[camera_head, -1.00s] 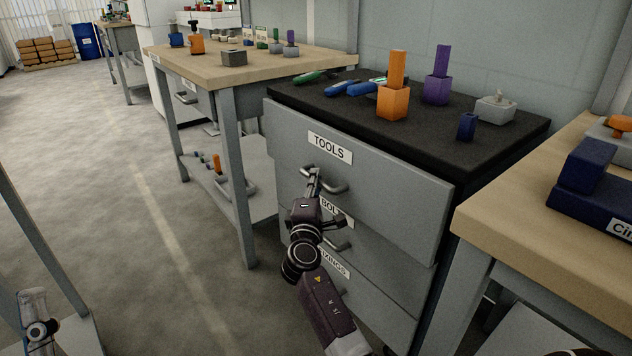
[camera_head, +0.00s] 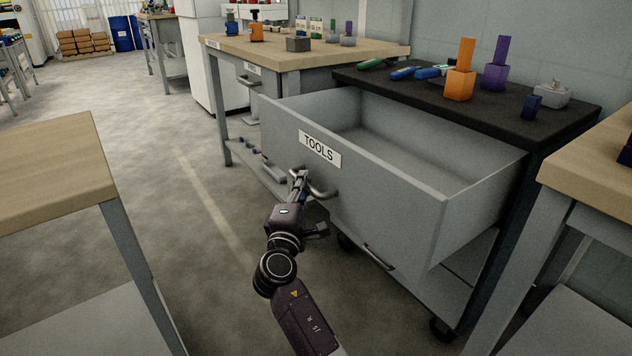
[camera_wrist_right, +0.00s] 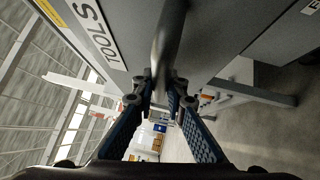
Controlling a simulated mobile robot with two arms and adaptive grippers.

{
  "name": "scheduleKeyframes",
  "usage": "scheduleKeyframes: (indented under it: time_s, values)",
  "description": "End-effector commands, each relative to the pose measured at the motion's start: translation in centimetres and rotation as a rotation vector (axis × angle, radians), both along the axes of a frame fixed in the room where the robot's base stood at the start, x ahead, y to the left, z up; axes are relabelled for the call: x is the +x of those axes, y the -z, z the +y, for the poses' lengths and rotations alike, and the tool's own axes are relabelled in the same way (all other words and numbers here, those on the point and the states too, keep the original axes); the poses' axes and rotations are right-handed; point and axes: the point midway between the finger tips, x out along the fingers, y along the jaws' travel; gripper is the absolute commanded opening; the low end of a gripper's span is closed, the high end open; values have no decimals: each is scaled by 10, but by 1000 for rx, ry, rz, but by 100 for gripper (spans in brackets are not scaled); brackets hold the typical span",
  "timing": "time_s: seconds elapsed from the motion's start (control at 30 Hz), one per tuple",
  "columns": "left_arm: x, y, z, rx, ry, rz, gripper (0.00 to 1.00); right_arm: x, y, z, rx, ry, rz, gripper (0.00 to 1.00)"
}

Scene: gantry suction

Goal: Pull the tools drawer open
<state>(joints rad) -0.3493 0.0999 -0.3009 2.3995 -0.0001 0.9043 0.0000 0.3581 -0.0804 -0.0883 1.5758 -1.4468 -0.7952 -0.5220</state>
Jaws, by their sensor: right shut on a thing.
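The tools drawer (camera_head: 385,190) is the top drawer of a grey cabinet with a black top (camera_head: 480,110). It stands well out from the cabinet, and its visible inside looks empty. A label reading TOOLS (camera_head: 320,149) is on its front. My right gripper (camera_head: 299,180) is shut on the drawer's handle (camera_head: 322,192). In the right wrist view the handle (camera_wrist_right: 168,45) runs between the two blue-padded fingers of my right gripper (camera_wrist_right: 160,85). The lower drawers are mostly hidden under the open one. My left gripper is not in view.
Orange (camera_head: 460,84) and purple (camera_head: 495,77) holders stand on the cabinet top. A wooden bench (camera_head: 300,50) stands behind left, another table (camera_head: 50,165) at the left, and a bench (camera_head: 590,170) close at the right. The floor (camera_head: 180,230) left of my right arm is clear.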

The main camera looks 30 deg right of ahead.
Motion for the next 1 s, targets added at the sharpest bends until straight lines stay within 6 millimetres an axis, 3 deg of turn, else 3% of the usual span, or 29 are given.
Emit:
scheduleKeyframes:
  time_s: [0.5, 0.53, 0.67, 1.0]
  values:
    - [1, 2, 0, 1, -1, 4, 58, -1, 2, 9, 3, 3, 3, 0]
    - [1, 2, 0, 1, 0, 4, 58, -1, 2, 9, 3, 3, 3, 14]
    - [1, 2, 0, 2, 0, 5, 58, -1, 2, 9, 3, 3, 3, 28]
    - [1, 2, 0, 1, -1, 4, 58, -3, 1, 11, 2, 1, 1, 30]
